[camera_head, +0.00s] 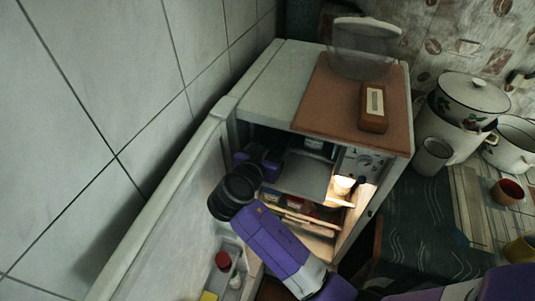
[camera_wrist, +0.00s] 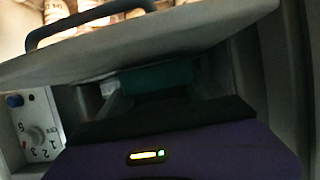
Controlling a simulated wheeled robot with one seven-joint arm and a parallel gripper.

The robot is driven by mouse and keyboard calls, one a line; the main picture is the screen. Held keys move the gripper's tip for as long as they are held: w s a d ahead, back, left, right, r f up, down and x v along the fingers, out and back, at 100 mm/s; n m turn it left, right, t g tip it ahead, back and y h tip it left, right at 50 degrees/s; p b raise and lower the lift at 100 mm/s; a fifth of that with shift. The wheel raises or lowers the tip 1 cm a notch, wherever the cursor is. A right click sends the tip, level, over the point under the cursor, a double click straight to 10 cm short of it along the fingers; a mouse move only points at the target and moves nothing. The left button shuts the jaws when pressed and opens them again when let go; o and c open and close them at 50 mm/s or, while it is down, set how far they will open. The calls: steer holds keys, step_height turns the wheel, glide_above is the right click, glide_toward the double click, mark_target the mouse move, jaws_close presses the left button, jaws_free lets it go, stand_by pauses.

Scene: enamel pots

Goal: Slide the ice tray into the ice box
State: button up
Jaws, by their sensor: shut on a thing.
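My gripper (camera_head: 270,165) is inside the open refrigerator, at the left of the ice box opening. In the wrist view its dark front bar (camera_wrist: 160,118) fills the lower middle. It is shut, apparently on the ice tray; the grip itself is hidden in dark. A teal block (camera_wrist: 158,77), which I take for the ice tray, shows just beyond the gripper. The ice box is dark inside. A grey flat panel (camera_head: 305,172) lies in front of its opening; it also shows across the top of the wrist view (camera_wrist: 150,50), with a dark handle (camera_wrist: 90,20).
A control panel with a dial (camera_head: 366,160) stands right of the ice box. A lit lamp (camera_head: 343,184) is below it. The open door (camera_head: 160,220) is close on the left. Food packages (camera_head: 295,204) lie on the shelf below. A brown box (camera_head: 374,108) is on top.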

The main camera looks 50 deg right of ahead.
steer(key=shift+b+x, duration=0.6)
steer(key=shift+x, duration=0.7)
steer(key=shift+d+r, duration=0.15)
steer(key=shift+r, duration=0.05)
steer(key=o, duration=1.6)
steer(key=shift+o, duration=0.2)
steer(key=shift+b+v, duration=0.65)
steer(key=shift+v, duration=3.25)
steer(key=shift+a, duration=0.2)
